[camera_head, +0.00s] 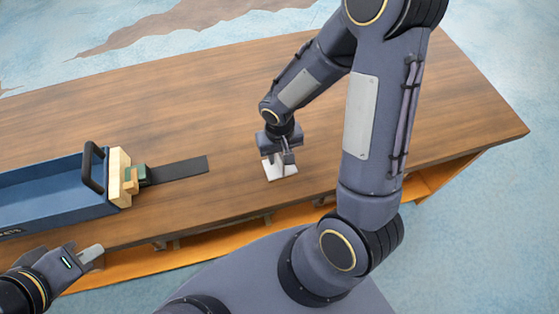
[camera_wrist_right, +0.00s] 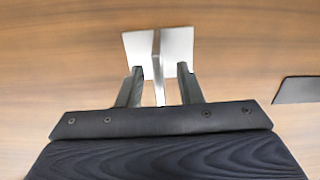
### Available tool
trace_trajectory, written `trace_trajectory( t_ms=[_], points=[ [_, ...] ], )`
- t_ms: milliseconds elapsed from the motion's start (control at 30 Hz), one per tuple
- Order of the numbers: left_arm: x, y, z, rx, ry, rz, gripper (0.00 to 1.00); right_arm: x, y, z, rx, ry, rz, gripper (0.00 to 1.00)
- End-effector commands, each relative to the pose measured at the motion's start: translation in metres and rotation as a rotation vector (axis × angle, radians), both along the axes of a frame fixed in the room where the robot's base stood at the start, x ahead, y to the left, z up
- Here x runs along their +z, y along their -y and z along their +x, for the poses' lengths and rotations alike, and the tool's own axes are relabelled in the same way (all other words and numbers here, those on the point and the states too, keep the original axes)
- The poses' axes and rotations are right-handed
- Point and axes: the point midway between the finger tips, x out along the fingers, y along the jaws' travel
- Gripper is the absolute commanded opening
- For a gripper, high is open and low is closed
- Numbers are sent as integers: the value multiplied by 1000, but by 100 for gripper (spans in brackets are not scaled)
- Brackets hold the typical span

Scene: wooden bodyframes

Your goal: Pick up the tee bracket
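The tee bracket (camera_head: 272,173) is a pale metal piece with a flat base and an upright web. It sits on the wooden table near its front edge, and it also shows in the right wrist view (camera_wrist_right: 180,45). My right gripper (camera_head: 283,158) is right above it, pointing down. In the right wrist view the fingers of the right gripper (camera_wrist_right: 161,72) stand on either side of the upright web, with a gap on each side. My left gripper (camera_head: 91,255) is at the lower left, by the table's front edge, away from the bracket; its finger opening is unclear.
A blue box (camera_head: 45,190) with a black handle (camera_head: 92,167) stands at the left of the wooden table (camera_head: 200,100). Light wooden and green blocks (camera_head: 130,180) are at its right end. A flat black strip (camera_head: 182,170) lies between them and the bracket. The table's back is clear.

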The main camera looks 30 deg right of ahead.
Motion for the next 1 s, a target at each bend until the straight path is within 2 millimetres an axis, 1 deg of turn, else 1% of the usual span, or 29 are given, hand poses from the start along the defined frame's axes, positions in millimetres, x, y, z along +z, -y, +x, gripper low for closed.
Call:
trace_trajectory(
  t_ms=[100,267,300,533,567,1000],
  points=[
    [0,0,0,0,0,0,0,-6,0,0,2,0,0,33],
    [0,0,0,0,0,0,0,-6,0,0,1,1,1,33],
    [0,0,0,0,0,0,0,-6,0,0,1,1,1,31],
    [0,0,0,0,0,0,0,-5,0,0,1,1,1,1],
    [0,0,0,0,0,0,0,-5,0,0,1,1,1,0],
    [0,0,0,0,0,0,0,-3,0,0,1,2,1,0]
  ],
)
